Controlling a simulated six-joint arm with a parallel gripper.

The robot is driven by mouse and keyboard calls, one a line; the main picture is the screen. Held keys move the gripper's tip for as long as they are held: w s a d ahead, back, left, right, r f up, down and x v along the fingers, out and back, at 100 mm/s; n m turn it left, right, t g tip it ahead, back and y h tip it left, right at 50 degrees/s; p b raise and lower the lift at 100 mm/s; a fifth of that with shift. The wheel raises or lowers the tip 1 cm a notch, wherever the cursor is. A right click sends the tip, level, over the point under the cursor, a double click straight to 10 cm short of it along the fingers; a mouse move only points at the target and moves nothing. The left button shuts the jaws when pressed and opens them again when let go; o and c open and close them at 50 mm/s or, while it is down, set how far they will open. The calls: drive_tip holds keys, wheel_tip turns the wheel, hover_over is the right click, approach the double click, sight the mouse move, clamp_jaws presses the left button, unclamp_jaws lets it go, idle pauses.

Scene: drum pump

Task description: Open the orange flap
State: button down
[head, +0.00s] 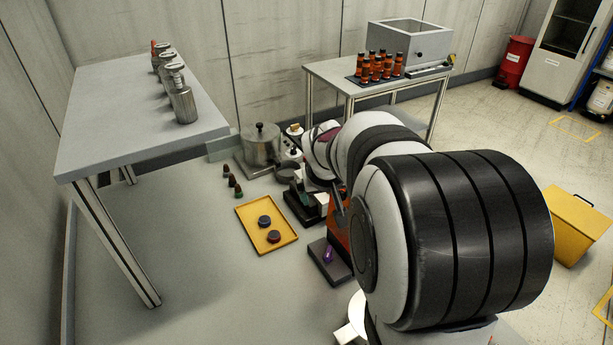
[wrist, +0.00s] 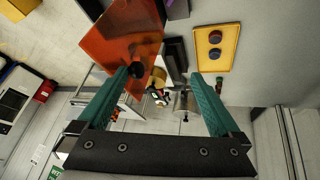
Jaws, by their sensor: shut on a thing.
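The orange flap (wrist: 110,42) is a translucent orange panel at the upper left of the wrist view. A black knob (wrist: 136,70) sits at its lower edge. My gripper (wrist: 168,82) has two green fingers; the left fingertip is at the knob. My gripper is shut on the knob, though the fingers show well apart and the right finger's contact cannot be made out. In the head view, part of the orange flap (head: 338,228) shows beside my arm, which hides the rest of it and my gripper's contact.
A steel pot (head: 262,150) stands near the wall. A grey table (head: 110,110) stands left, another (head: 340,77) at the back. Floor left of the tray is clear.

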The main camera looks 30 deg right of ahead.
drive_tip(key=f, duration=0.1)
drive_tip(key=a+f, duration=0.1)
drive_tip(key=s+f, duration=0.1)
drive_tip(key=shift+a+f+g+y, duration=0.15)
drive_tip(key=shift+g+y, duration=0.15)
drive_tip(key=shift+g, duration=0.1)
drive_tip(key=shift+c, duration=0.4)
unclamp_jaws()
drive_tip(key=shift+c, duration=1.2)
drive_tip(key=r, duration=0.1)
drive_tip(key=w+d+r, duration=0.1)
drive_tip(key=shift+r+t, duration=0.3)
drive_tip(key=shift+c, duration=1.3)
drive_tip(key=shift+s+a, duration=0.15)
drive_tip(key=shift+a, duration=0.15)
drive_tip(key=shift+c, duration=0.4)
drive_tip(key=s+a, duration=0.3)
drive_tip(key=a, duration=0.5)
drive_tip(key=s+a+f, duration=0.1)
drive_tip(key=s+a, duration=0.2)
drive_tip(key=a, duration=0.5)
